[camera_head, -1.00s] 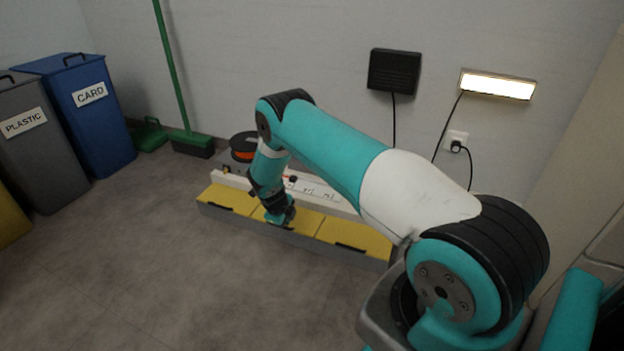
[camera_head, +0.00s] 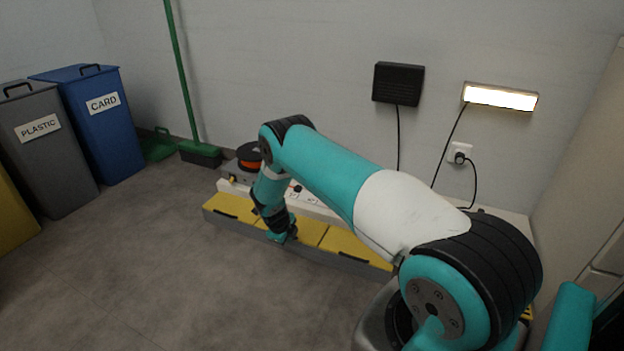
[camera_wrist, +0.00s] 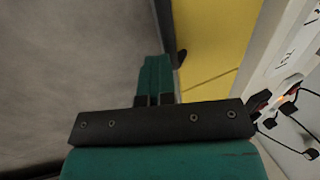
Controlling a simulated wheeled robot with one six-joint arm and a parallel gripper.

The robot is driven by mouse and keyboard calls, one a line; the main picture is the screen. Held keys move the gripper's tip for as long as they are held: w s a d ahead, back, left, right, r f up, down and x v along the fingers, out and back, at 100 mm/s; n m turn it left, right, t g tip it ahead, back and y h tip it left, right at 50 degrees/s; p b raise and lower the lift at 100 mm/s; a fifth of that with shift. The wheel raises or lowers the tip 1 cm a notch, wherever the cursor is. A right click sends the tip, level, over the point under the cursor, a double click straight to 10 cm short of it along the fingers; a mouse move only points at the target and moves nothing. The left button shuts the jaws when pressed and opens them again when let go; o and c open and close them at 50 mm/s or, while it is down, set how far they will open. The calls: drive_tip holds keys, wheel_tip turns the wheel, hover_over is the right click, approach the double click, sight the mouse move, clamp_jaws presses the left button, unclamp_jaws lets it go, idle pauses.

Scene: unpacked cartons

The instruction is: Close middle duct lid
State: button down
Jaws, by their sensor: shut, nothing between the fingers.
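A long low grey duct (camera_head: 335,262) lies on the floor with three yellow lids along its top. The middle lid (camera_head: 310,231) appears flat, level with the left lid (camera_head: 230,207) and right lid (camera_head: 352,244); my wrist hides part of it. My gripper (camera_head: 282,238) is low at the front edge of the middle lid. In the wrist view my gripper (camera_wrist: 157,62) has its fingers together and empty, beside the yellow lid surface (camera_wrist: 208,40) and a small dark handle (camera_wrist: 181,58). I cannot tell whether the fingers touch the lid.
A white power strip (camera_head: 312,199) with plugs and cables runs behind the duct. A cable spool (camera_head: 249,157) stands behind its left end. A green broom (camera_head: 183,75), a blue bin (camera_head: 105,140) and a grey bin (camera_head: 45,165) stand left. The floor in front is clear.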

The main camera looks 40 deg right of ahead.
drive_tip(key=shift+s+d, duration=0.15)
drive_tip(key=s+a+r+p, duration=0.4)
drive_tip(key=a+r+p, duration=0.35)
drive_tip(key=a, duration=0.25)
drive_tip(key=s+a+r+n+y+p, duration=0.1)
drive_tip(key=a+r+n, duration=0.4)
drive_tip(key=r, duration=0.6)
drive_tip(key=s+a+r+n+y+p, duration=0.15)
drive_tip(key=a+r+n, duration=0.35)
drive_tip(key=r, duration=0.5)
drive_tip(key=a+r+n+y+p, duration=0.2)
drive_tip(key=a+r+n, duration=0.3)
drive_tip(key=r, duration=0.6)
drive_tip(key=s+a+r+n+g+y+p, duration=0.1)
drive_tip(key=s+a+r+n+y+p, duration=0.15)
drive_tip(key=s+r+n, duration=1.05)
drive_tip(key=s+a+r+n+g+y+p, duration=0.15)
drive_tip(key=s+a+r+n, duration=0.25)
drive_tip(key=s+r+n, duration=0.85)
wheel_tip(320, 180, up, 33)
drive_tip(key=s+m+p, duration=0.1)
drive_tip(key=s+p, duration=0.1)
drive_tip(key=p, duration=3.4)
drive_tip(key=shift+s+t+p, duration=0.25)
drive_tip(key=shift+t+p, duration=0.05)
drive_tip(key=shift+t, duration=0.15)
drive_tip(key=shift+m+h, duration=0.25)
